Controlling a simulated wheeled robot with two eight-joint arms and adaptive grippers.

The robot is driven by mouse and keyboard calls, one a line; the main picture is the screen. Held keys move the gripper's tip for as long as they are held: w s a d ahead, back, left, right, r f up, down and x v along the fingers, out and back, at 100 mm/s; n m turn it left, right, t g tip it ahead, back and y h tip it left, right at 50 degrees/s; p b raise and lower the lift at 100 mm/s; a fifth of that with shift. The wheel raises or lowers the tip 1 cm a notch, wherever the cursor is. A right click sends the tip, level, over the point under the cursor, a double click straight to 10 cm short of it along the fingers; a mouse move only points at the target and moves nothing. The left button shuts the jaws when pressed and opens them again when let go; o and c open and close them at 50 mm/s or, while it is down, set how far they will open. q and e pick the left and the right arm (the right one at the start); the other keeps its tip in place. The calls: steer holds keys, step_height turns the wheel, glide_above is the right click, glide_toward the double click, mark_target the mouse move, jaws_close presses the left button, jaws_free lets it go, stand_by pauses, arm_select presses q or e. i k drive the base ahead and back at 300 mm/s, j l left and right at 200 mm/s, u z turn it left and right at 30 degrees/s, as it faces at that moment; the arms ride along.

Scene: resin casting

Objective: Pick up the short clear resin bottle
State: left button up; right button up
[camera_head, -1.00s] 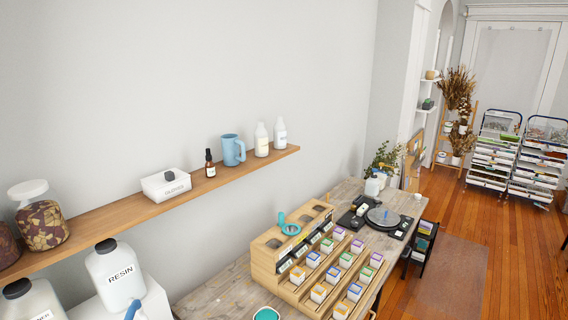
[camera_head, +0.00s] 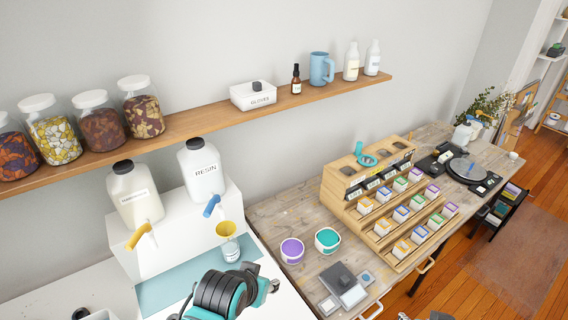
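A small clear bottle (camera_head: 231,250) with a pale label stands on a blue-green mat (camera_head: 165,291), under a yellow funnel (camera_head: 228,229). Behind it, on a white stand (camera_head: 187,238), are two large translucent jugs with black caps. The right jug (camera_head: 203,167) reads RESIN and has a blue tap (camera_head: 211,207). The left jug (camera_head: 134,195) has a label too small to read and an orange tap (camera_head: 138,237).
A wooden shelf (camera_head: 190,124) holds several jars, a glove box (camera_head: 253,95), a dropper bottle (camera_head: 296,79), a blue mug (camera_head: 320,69) and two white bottles. Right of the mat are purple (camera_head: 292,251) and teal (camera_head: 327,240) tubs, a scale (camera_head: 343,285) and a wooden rack (camera_head: 345,190).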

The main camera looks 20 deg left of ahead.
mark_target(230, 246)
steer(key=i+l+u, duration=0.15)
steer(key=l+u, duration=0.3)
steer(key=i+l+u, duration=0.1)
steer(key=l+u, duration=0.3)
